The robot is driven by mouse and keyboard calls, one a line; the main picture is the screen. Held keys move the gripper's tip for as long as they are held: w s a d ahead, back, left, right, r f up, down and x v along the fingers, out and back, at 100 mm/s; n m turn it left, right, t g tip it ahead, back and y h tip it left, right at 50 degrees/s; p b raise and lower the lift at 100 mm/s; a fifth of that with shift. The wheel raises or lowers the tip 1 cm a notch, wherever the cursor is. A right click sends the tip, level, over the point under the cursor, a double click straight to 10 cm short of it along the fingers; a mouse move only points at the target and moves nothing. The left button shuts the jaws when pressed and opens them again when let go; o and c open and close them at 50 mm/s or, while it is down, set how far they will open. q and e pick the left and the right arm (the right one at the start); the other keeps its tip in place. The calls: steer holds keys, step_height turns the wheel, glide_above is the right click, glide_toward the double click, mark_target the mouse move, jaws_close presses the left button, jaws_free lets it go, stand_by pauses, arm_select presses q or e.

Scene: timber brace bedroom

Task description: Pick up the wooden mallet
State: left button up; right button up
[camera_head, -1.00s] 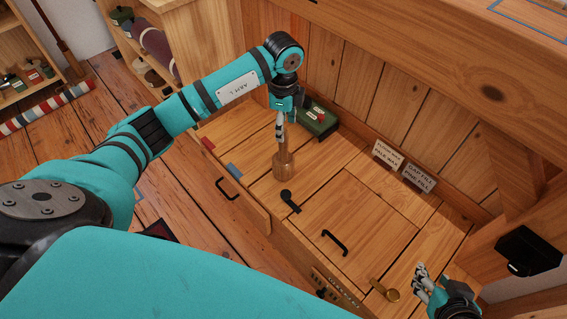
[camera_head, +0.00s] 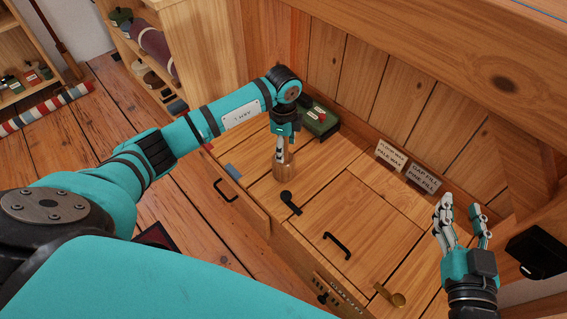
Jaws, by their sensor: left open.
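The wooden mallet (camera_head: 284,172) appears as a brown, rounded wooden piece standing upright on the wooden bench top, left of its middle. My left gripper (camera_head: 281,147) points down directly over it, with its fingers at the mallet's upper part. The fingers are open, small in the picture and overlap the mallet, so contact cannot be told; they hide part of its top. My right gripper (camera_head: 463,208) is open and empty, fingers up, over the right side of the bench.
A green box (camera_head: 318,122) sits behind the mallet by the plank wall. Two small signs (camera_head: 423,177) stand along the back. Black handles (camera_head: 337,243), a black knob-like piece (camera_head: 290,202) and a brass piece (camera_head: 390,295) lie nearer. The bench middle is mostly clear.

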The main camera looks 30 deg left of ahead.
arm_select(q)
steer(key=shift+f, duration=0.15)
steer(key=shift+c, duration=0.3)
jaws_close()
